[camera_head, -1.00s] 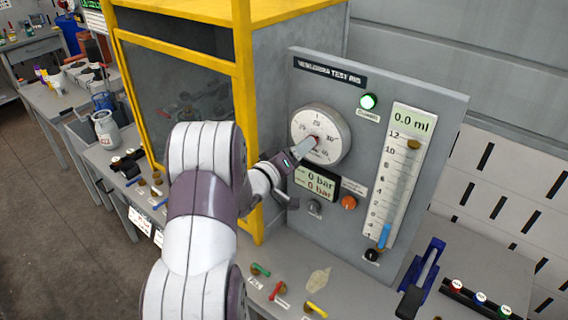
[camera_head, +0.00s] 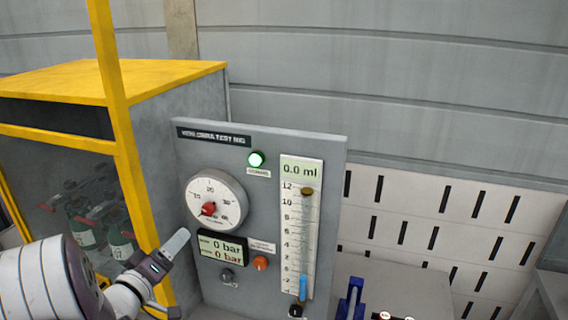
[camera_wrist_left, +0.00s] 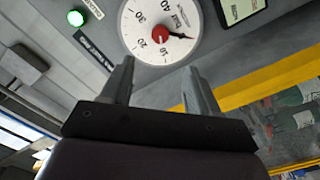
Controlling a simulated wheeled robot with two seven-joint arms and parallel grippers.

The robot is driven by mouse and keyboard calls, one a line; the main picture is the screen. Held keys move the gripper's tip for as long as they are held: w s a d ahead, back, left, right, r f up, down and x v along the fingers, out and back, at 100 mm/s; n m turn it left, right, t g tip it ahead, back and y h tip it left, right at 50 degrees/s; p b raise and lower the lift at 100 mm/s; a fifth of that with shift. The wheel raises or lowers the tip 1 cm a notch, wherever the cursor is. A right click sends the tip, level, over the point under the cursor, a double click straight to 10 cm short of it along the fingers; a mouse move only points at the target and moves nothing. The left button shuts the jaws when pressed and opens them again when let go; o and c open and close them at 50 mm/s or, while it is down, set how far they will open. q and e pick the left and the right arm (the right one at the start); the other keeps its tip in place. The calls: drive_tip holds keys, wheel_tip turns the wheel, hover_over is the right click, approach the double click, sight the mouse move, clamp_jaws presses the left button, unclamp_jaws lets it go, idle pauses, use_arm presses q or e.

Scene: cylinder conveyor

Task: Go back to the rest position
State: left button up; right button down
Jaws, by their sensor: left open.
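My left gripper (camera_head: 172,246) is at the lower left of the head view, in front of the lower left edge of the grey test rig panel (camera_head: 262,143). In the left wrist view its two fingers (camera_wrist_left: 158,85) stand apart with nothing between them. The round white dial (camera_head: 213,187) with a red centre knob is above and right of the gripper in the head view. It also shows beyond the fingertips in the left wrist view (camera_wrist_left: 135,25), clear of them. My right gripper is not in view.
A yellow-framed cabinet (camera_head: 130,170) with bottles behind its window stands left of the panel. The panel carries a lit green lamp (camera_head: 256,159), a display reading 0 bar (camera_head: 221,248), an orange knob (camera_head: 260,263) and a tall scale (camera_head: 300,215). A blue clamp (camera_head: 350,299) is below right.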

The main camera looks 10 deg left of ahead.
use_arm(q)
drive_tip(key=s+a+f+m+g+y, duration=0.1)
drive_tip(key=s+f+g+y, duration=0.1)
drive_tip(key=s+f+g, duration=0.35)
drive_tip(key=s+a+f+m+g+y, duration=0.1)
drive_tip(key=s+f+g+y, duration=0.2)
drive_tip(key=f+g, duration=0.4)
drive_tip(key=s+d+m+g+h, duration=0.2)
drive_tip(key=s+d+m, duration=0.1)
drive_tip(key=d, duration=0.7)
drive_tip(key=s+d+f+m+g+h, duration=0.1)
drive_tip(key=s+d+m+g, duration=0.1)
drive_tip(key=d, duration=0.8)
drive_tip(key=shift+s+m+h, duration=0.4)
drive_tip(key=shift+s+m, duration=0.3)
drive_tip(key=shift+m, duration=0.1)
drive_tip(key=shift+d, duration=0.2)
drive_tip(key=shift+a, duration=0.1)
